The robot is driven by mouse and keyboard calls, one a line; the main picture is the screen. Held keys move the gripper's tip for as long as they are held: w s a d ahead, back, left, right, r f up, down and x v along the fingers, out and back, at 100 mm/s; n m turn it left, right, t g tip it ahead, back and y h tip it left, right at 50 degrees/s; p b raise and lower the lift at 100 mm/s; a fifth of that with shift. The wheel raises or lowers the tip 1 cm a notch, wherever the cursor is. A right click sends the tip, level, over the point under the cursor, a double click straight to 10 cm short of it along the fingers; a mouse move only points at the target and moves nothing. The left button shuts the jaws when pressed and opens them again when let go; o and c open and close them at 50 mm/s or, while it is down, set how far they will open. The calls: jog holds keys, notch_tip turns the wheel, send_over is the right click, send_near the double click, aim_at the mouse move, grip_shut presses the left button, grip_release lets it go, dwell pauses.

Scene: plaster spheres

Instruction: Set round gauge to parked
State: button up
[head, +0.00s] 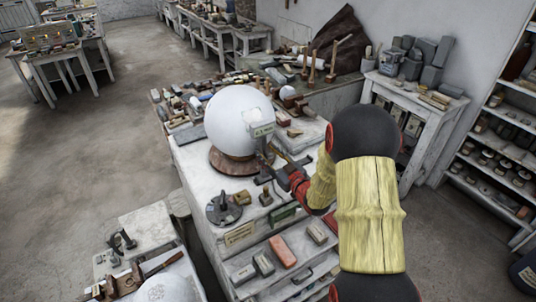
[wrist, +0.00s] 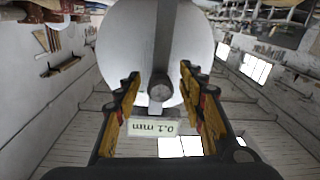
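A large white plaster sphere (head: 234,122) rests on a round brown base on the pale cabinet top. It fills the upper middle of the wrist view (wrist: 120,45). A small grey round part (wrist: 160,92) on an upright stem, perhaps the round gauge, stands in front of the sphere. A tag reading "0.1 mm" (wrist: 152,128) appears upside down beside it. My gripper (wrist: 159,82) is open, its yellow-padded fingers on either side of the round part with gaps visible. In the head view my gripper (head: 277,175) is low beside the sphere, partly hidden by my arm.
A dark round object (head: 223,209) with a brown block and a small knobbed piece (head: 265,197) stand on the cabinet top in front. Coloured blocks (head: 282,251) lie in the open drawer below. Tools and stones crowd the bench behind. Open floor (head: 90,140) lies left.

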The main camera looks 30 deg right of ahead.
jog(key=shift+c, duration=0.7)
grip_shut()
